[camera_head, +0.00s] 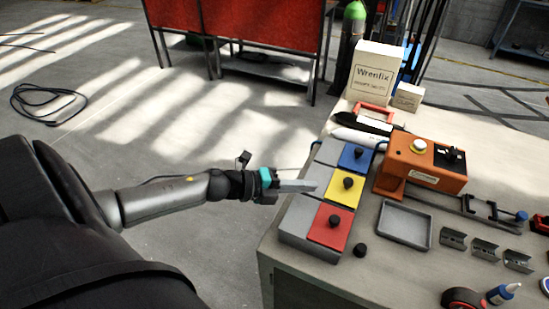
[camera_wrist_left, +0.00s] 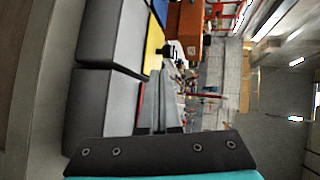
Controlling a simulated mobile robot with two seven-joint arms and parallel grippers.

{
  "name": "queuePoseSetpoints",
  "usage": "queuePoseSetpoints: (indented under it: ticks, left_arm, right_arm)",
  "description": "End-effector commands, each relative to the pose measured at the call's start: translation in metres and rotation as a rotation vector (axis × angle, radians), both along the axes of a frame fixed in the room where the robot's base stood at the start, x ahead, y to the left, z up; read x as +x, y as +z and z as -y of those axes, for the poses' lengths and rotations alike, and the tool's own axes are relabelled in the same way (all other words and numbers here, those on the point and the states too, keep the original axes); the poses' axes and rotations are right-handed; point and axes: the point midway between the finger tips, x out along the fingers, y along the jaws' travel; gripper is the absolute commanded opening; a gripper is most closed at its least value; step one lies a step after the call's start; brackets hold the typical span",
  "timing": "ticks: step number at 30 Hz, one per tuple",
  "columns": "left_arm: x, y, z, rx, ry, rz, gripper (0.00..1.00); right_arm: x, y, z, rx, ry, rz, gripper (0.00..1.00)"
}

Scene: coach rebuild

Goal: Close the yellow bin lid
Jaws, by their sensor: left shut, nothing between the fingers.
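The yellow lid (camera_head: 341,193) with a black knob lies flat on the middle of a row of grey bins (camera_head: 298,219). It looks level with the blue lid (camera_head: 356,157) behind it and the red lid (camera_head: 330,227) in front. My left gripper (camera_head: 314,186) is shut and empty, its fingertips over the grey part of the middle bin, just left of the yellow lid. In the left wrist view, the yellow lid (camera_wrist_left: 153,44) shows beyond the shut fingers (camera_wrist_left: 160,105). I cannot tell if the tips touch anything. My right gripper is out of view.
An orange fixture (camera_head: 425,170) stands right of the bins, with a grey tray (camera_head: 404,225) in front of it. A loose black knob (camera_head: 360,250) lies near the red lid. Boxes (camera_head: 375,75) stand at the back of the bench. The floor left of the bench is open.

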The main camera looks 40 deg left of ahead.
Motion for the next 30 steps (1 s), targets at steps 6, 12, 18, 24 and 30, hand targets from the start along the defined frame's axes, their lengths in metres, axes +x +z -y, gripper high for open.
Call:
queuePoseSetpoints:
  ticks: [6,12,18,24,30]
  left_arm:
    - [-0.023,0.007,-0.017,-0.001,0.000,-0.004,0.00]
    - [-0.039,0.015,-0.030,0.000,-0.001,-0.002,0.00]
    - [-0.048,0.019,-0.038,0.000,-0.001,0.000,0.00]
    - [-0.051,0.020,-0.040,0.001,-0.001,0.000,0.00]
    - [-0.050,0.009,-0.046,-0.017,0.039,-0.018,0.00]
  right_arm:
    - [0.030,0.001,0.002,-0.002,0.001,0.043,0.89]
    - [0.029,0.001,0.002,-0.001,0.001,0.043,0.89]
    - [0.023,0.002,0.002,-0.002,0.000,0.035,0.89]
    - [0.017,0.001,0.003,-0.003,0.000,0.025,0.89]
    - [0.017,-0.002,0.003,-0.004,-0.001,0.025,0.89]
